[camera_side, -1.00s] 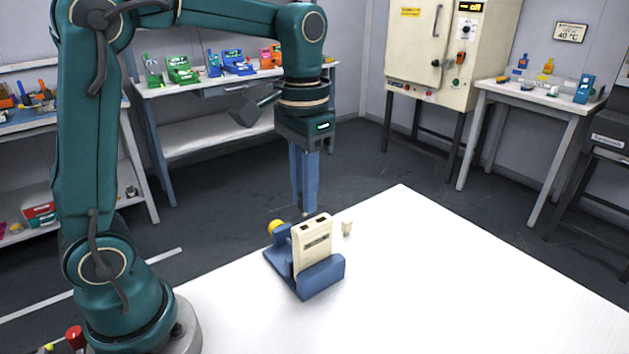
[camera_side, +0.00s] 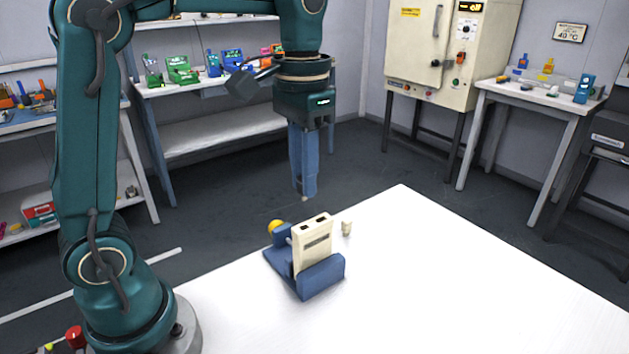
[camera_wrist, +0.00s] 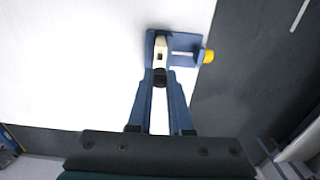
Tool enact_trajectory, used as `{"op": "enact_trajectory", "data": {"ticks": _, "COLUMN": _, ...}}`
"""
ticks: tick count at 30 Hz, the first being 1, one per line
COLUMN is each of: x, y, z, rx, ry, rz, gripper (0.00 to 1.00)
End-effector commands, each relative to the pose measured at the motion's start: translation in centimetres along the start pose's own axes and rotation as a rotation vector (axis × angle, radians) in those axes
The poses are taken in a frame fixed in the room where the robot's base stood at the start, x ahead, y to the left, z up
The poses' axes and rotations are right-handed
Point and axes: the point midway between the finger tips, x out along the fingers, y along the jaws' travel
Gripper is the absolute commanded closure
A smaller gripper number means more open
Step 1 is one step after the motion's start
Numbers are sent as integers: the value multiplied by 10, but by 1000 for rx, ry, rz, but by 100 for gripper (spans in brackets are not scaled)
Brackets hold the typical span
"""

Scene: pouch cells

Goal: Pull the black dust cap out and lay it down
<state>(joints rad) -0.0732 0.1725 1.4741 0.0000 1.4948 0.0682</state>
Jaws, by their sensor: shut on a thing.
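A cream block-shaped device (camera_side: 312,248) with two dark openings on its top face stands in a blue holder (camera_side: 322,277) on the white table. It also shows in the wrist view (camera_wrist: 161,48). My gripper (camera_side: 303,195) is shut and hangs above the holder, apart from the device. In the wrist view my fingertips (camera_wrist: 160,82) close on the black dust cap (camera_wrist: 160,76), which shows between them. In the side view the cap is too small and too covered by the fingers to make out clearly.
A yellow knob (camera_side: 275,227) sits on the holder's left side. The white table (camera_side: 440,290) is clear to the right and front. Shelves and a cabinet (camera_side: 440,50) stand behind.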

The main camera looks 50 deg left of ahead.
Motion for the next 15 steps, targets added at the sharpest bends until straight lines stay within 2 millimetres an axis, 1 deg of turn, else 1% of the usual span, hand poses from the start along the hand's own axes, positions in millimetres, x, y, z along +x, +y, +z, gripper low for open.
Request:
{"op": "enact_trajectory", "data": {"ticks": 6, "x": -2, "y": 0, "z": 0, "rx": 0, "ry": 1, "rz": 0, "gripper": 100}}
{"op": "enact_trajectory", "data": {"ticks": 15, "x": -13, "y": 0, "z": 0, "rx": 0, "ry": 1, "rz": 0, "gripper": 100}}
